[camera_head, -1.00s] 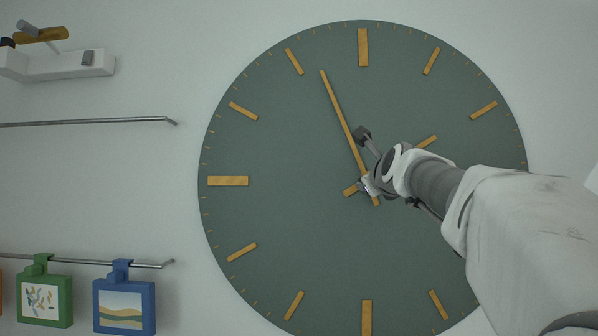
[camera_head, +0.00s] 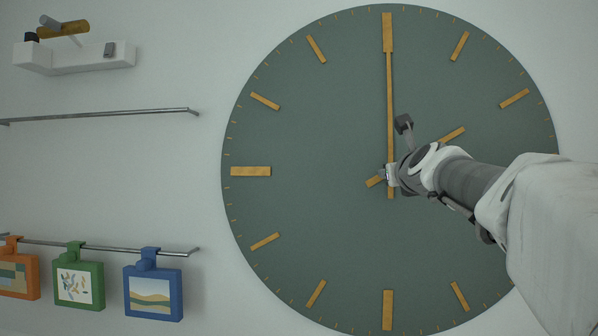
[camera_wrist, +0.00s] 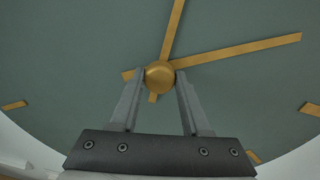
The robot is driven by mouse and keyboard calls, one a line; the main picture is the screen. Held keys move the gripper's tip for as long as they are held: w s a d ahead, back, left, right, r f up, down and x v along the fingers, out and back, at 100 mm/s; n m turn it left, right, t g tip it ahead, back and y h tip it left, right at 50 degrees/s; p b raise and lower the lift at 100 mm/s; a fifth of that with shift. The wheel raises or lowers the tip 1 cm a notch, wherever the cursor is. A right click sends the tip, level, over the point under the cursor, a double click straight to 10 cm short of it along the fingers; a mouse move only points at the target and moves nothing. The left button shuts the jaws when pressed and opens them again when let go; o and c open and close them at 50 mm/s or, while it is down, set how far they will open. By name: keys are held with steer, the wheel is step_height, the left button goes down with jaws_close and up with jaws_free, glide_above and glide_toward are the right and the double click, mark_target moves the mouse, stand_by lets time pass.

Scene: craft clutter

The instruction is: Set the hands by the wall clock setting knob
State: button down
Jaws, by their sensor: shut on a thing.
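The wall clock (camera_head: 300,210) has a round dark green dial with gold hour bars. Its long gold minute hand (camera_head: 390,105) points straight up at the top bar. The shorter gold hour hand (camera_head: 452,134) points up and right, toward the two o'clock bar (camera_head: 514,98). My gripper (camera_head: 391,174) is at the dial centre. In the wrist view, the round gold setting knob (camera_wrist: 159,77) sits between my fingertips (camera_wrist: 160,72), one finger on each side, and the gripper is shut on it. In the head view my gripper hides the knob.
To the left, a white shelf (camera_head: 85,58) holds small items. Below are a bare metal rail (camera_head: 100,116) and a lower rail (camera_head: 110,247) with orange (camera_head: 18,290), green (camera_head: 65,298) and blue (camera_head: 165,310) framed pictures. My arm covers the dial's right side.

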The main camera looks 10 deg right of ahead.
steer(key=shift+c, duration=1.8)
jaws_free()
steer(key=shift+s, duration=0.1)
steer(key=p+v, duration=0.1)
steer(key=v, duration=1.6)
steer(key=shift+p, duration=0.35)
steer(key=shift+s+a, duration=0.1)
steer(key=shift+a, duration=0.05)
